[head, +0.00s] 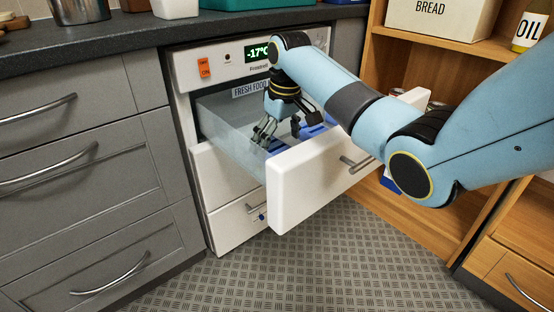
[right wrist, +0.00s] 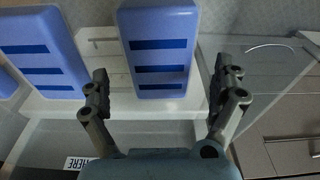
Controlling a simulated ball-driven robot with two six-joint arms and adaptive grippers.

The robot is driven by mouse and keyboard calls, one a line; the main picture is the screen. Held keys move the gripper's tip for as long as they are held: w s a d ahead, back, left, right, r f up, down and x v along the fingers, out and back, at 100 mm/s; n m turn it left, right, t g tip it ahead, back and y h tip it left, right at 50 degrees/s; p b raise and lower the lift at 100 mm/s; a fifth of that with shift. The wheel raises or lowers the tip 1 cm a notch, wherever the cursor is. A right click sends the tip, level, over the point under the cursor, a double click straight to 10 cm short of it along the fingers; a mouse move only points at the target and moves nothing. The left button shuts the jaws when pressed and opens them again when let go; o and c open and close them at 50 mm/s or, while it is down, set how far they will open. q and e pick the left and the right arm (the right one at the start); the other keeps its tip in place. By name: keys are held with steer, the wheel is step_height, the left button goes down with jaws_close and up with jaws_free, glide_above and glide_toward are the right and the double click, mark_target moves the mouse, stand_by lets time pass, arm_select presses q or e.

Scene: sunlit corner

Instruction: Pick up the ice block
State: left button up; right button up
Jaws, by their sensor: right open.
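A blue ice block (right wrist: 160,55) with darker blue stripes lies ahead of my right gripper (right wrist: 161,76) in the right wrist view, between the lines of its two fingers. A second, similar block (right wrist: 42,58) lies left of it, and part of a third (right wrist: 5,84) shows at the left edge. In the head view, my right gripper (head: 265,133) reaches down into the open freezer drawer (head: 312,181), open and empty. Blue pieces (head: 277,146) show beside and behind the fingers, partly hidden. My left gripper is not in view.
The drawer's clear side walls (head: 228,133) and tall white front surround the gripper. The freezer panel (head: 258,52) is just behind. Grey cabinets (head: 80,160) stand at left, a wooden shelf (head: 425,55) at right. The patterned floor (head: 330,262) in front is clear.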

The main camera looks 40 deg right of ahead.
mark_target(278, 148)
step_height(278, 148, down, 3)
steer(key=shift+w+f+b, duration=0.1)
steer(key=shift+w+b, duration=0.05)
steer(key=shift+b, duration=0.35)
steer(key=shift+c, duration=0.2)
steer(key=c, duration=1.5)
